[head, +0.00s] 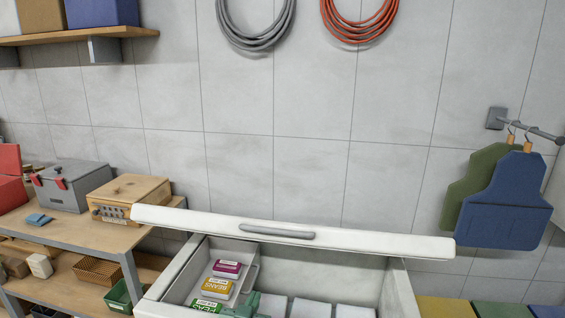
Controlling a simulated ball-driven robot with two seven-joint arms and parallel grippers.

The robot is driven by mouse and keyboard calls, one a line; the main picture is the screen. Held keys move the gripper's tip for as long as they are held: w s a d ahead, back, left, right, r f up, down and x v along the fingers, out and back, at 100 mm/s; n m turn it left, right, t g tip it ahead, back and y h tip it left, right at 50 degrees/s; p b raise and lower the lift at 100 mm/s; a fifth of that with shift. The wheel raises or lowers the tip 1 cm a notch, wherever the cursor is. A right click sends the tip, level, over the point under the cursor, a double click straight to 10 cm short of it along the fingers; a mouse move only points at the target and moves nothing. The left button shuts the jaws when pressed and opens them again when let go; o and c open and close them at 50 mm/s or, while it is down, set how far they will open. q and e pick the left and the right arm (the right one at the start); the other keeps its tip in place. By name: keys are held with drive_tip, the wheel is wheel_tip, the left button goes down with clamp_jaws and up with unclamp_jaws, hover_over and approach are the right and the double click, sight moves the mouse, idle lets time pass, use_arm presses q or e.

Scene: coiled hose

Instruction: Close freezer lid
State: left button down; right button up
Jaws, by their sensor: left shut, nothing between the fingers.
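The white freezer lid (350,239) stands raised above the open freezer. Its front edge with a grey handle (277,231) faces me and runs across the picture. The white freezer body (402,293) is open below it. Inside are a basket with bean, pea and other packets, and several pale blocks. My right gripper is out of view.
A wooden shelf unit (95,236) with a grey toolbox (70,187) and a wooden box (128,195) stands left of the freezer. Blue and green aprons (505,205) hang on the right. Grey and orange hoses (360,38) hang on the wall above.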

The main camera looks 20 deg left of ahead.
use_arm(q)
drive_tip(key=shift+s+a+r, duration=0.1)
drive_tip(key=shift+a, duration=0.55)
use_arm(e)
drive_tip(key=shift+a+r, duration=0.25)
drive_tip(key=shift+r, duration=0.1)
use_arm(q)
drive_tip(key=shift+d, duration=0.1)
